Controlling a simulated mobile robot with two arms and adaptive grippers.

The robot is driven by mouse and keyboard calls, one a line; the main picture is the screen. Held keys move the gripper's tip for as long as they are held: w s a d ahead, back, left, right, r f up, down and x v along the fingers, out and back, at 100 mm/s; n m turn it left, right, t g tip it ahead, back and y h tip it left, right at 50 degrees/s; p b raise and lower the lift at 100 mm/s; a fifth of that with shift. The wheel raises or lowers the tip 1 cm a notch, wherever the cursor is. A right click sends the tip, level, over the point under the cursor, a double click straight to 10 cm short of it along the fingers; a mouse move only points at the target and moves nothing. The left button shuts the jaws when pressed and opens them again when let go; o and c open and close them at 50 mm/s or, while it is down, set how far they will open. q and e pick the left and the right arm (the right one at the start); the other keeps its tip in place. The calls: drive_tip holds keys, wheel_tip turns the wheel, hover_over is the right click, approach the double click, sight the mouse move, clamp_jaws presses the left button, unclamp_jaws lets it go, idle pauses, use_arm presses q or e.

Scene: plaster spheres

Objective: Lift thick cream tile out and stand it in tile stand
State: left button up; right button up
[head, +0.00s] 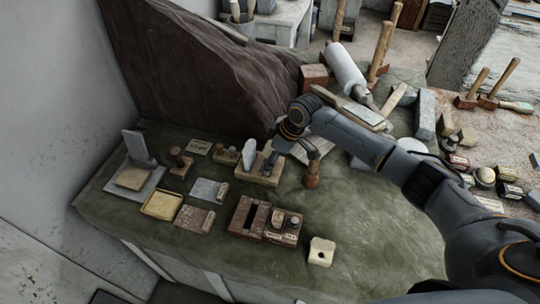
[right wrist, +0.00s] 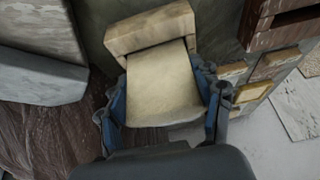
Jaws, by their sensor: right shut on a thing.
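A thick cream tile (right wrist: 163,85) fills the space between the fingers of my right gripper (right wrist: 164,100) in the right wrist view. The fingers press on its two sides. Its far end meets a tan block (right wrist: 150,29); I cannot tell whether the tile sits in it or just above it. In the head view, my right gripper (head: 268,163) is low over the tan block (head: 255,180) and hides most of the tile. A red-brown block with a dark, empty slot (head: 239,222) stands nearer; I cannot tell which block is the tile stand. My left gripper is not in view.
A pale upright piece (head: 249,153) stands close left of my right gripper. A wooden-handled tool (head: 312,174) is close right. A compartmented block (head: 283,239), a cream block with a hole (head: 321,251) and several flat tiles lie around. The cloth's front right is clear.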

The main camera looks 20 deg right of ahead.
drive_tip(key=shift+f+b, duration=0.35)
drive_tip(key=shift+f, duration=0.45)
drive_tip(key=o, duration=1.4)
drive_tip(key=shift+c, duration=0.2)
drive_tip(key=shift+r, duration=0.1)
drive_tip(key=shift+r+p, duration=1.95)
drive_tip(key=shift+p, duration=0.15)
